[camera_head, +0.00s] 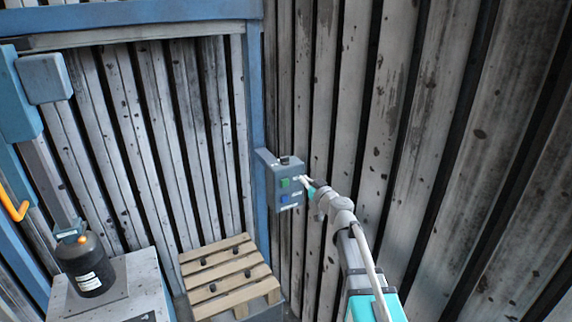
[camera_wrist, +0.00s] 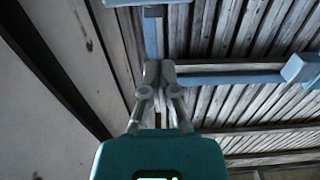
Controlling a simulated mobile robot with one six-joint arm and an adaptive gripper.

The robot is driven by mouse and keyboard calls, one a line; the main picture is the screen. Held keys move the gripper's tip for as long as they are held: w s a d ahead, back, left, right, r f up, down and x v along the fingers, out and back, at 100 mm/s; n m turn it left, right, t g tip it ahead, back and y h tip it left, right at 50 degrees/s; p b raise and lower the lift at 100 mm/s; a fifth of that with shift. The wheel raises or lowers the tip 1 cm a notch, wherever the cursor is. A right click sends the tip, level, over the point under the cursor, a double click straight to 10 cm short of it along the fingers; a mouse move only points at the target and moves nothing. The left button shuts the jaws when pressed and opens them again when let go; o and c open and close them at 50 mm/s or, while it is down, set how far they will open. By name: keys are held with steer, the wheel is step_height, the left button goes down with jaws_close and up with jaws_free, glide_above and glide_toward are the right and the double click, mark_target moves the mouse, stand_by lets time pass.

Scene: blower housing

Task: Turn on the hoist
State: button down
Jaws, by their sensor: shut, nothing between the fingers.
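A grey control box (camera_head: 290,199) is on the blue post in the middle of the head view. It has a green button (camera_head: 284,183), a blue button (camera_head: 285,198) below it and a dark knob on top. My gripper (camera_head: 305,181) is shut and empty, its tip close to the right side of the box's front, near the green button. I cannot tell whether it touches. In the wrist view my gripper's fingers (camera_wrist: 158,72) meet at the tips, and a blue-grey part shows at the top edge. The blue hoist frame (camera_head: 18,105) with an orange hook (camera_head: 13,203) stands at the left.
A black canister (camera_head: 85,267) stands on a grey pedestal (camera_head: 135,275) at the lower left. A wooden pallet (camera_head: 228,275) lies below the control box. A stained, slatted wall (camera_head: 440,130) runs close along the right of my arm.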

mark_target(283, 160)
steer(key=shift+w, duration=0.15)
steer(key=x, duration=1.3)
steer(key=shift+w+a, duration=0.2)
steer(key=shift+w, duration=0.1)
steer(key=shift+d+h, duration=0.15)
steer(key=shift+h, duration=0.15)
steer(key=shift+a+m, duration=0.25)
steer(key=shift+m, duration=0.05)
